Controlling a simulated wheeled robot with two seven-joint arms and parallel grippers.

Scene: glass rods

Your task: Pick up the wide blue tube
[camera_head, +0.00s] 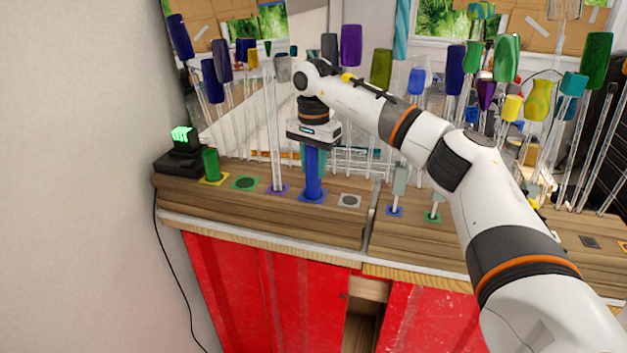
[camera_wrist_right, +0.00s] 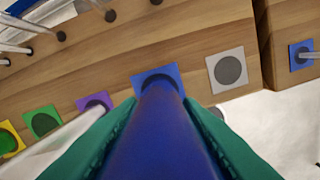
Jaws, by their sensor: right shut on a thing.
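The wide blue tube (camera_head: 313,172) stands upright at the blue square (camera_head: 312,196) on the wooden bench, below my right gripper (camera_head: 314,150). In the right wrist view the blue tube (camera_wrist_right: 160,135) fills the middle and runs down to the blue square (camera_wrist_right: 157,78). The two green fingers of my right gripper (camera_wrist_right: 160,140) are shut on it, one on each side. Whether the tube's foot touches the square is hard to tell. My left gripper is not in view.
A clear rod (camera_head: 274,130) stands close left, on a purple square. A short green tube (camera_head: 210,165) stands on a yellow square further left. The green square (camera_head: 245,183) and grey square (camera_head: 349,200) are bare. Many coloured glass pieces on rods crowd the back.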

